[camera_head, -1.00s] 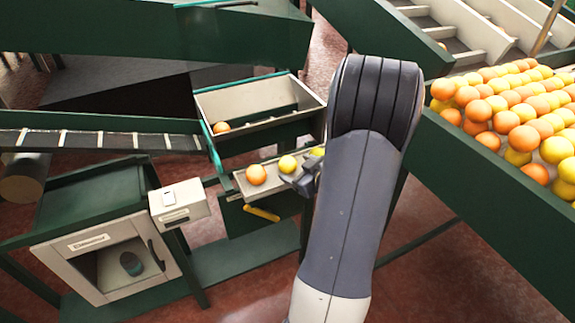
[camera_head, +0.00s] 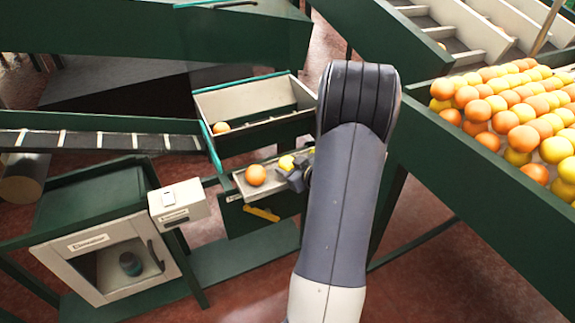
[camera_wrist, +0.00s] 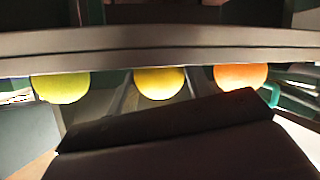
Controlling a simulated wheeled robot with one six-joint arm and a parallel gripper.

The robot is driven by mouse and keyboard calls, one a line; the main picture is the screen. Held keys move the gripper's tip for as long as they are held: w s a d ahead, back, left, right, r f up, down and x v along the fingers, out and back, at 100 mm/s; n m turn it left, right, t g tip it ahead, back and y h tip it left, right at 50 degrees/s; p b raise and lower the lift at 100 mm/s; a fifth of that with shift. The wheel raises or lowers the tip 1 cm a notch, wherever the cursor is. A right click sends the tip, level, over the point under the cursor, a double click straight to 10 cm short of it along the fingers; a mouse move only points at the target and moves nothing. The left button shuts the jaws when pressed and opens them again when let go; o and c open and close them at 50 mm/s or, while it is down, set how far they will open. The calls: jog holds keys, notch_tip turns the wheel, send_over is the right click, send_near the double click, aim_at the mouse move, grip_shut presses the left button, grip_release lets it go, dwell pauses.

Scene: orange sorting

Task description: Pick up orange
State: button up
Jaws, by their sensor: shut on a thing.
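An orange fruit (camera_head: 255,175) sits at the left end of a small tray (camera_head: 240,187); it also shows at the right in the wrist view (camera_wrist: 240,76). A yellow fruit (camera_head: 286,161) is beside it, partly covered by my gripper (camera_head: 291,168). In the wrist view this yellow fruit (camera_wrist: 160,82) is in the middle, between my fingers. My gripper is shut on it. A greenish-yellow fruit (camera_wrist: 62,87) is at the left in the wrist view; my gripper and arm mostly hide it in the head view.
Behind the tray is a larger bin (camera_head: 258,93) with one orange fruit (camera_head: 221,127). A white box (camera_head: 180,200) stands left of the tray. A green-sided table (camera_head: 480,175) full of oranges is at the right. A conveyor (camera_head: 100,140) runs at the left.

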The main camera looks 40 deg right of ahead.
jog(key=c, duration=0.4)
jog(key=shift+o, duration=0.2)
notch_tip(320, 180, up, 10)
jog(key=shift+p, duration=1.15)
jog(key=shift+s, duration=0.1)
